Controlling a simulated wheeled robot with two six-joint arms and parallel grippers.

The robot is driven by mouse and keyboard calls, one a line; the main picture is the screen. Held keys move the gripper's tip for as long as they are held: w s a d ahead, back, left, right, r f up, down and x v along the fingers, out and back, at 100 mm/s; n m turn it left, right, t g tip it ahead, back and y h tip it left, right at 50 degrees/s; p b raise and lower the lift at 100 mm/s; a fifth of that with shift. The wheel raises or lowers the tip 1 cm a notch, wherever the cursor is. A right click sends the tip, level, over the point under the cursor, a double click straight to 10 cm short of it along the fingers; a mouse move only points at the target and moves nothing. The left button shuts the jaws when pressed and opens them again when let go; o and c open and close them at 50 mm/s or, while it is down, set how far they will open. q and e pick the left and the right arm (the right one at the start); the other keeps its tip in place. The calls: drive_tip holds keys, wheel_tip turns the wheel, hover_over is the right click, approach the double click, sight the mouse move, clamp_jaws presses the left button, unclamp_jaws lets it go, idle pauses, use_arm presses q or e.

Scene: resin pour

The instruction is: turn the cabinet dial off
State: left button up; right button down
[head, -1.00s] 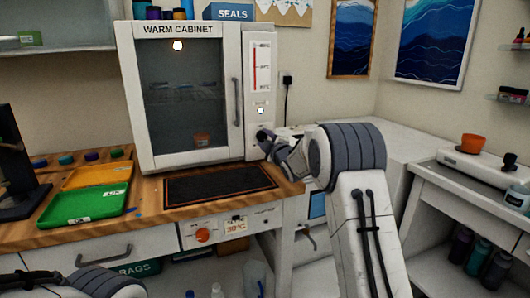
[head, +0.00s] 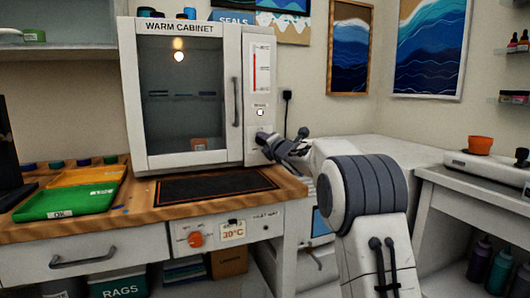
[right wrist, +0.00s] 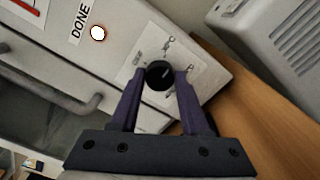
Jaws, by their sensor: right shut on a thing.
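The warm cabinet (head: 133,95) stands on the wooden worktop, with its door closed. Its black dial (right wrist: 160,74) sits low on the narrow right-hand panel, on a white label with small markings. My right gripper (right wrist: 157,82) is shut on the dial, one purple finger on each side of it. In the head view this gripper (head: 267,143) reaches the panel from the right and mostly hides the dial. A faint pale mark shows on the dial face, but I cannot tell which setting it points to. My left gripper is out of view.
A small lit lamp (head: 260,112) glows above the dial, beside the word DONE in the wrist view. A dark mat (head: 215,186) lies before the cabinet. Green (head: 68,203) and yellow (head: 88,176) trays lie left. An orange knob (head: 195,240) is on the worktop's front.

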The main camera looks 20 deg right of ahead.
drive_tip(key=n+b, duration=0.1)
drive_tip(key=n, duration=0.1)
drive_tip(key=n+b, duration=0.1)
drive_tip(key=shift+a+f+n, duration=0.15)
drive_tip(key=shift+n, duration=0.25)
drive_tip(key=n+b, duration=0.2)
drive_tip(key=n, duration=0.2)
drive_tip(key=shift+n+b, duration=0.3)
drive_tip(key=shift+b, duration=0.05)
drive_tip(key=n+b, duration=0.1)
drive_tip(key=n, duration=0.3)
drive_tip(key=shift+a+b, duration=0.1)
drive_tip(key=shift+b, duration=0.25)
drive_tip(key=shift+n+b, duration=0.75)
drive_tip(key=shift+n, duration=2.05)
drive_tip(key=shift+c, duration=1.9)
unclamp_jaws()
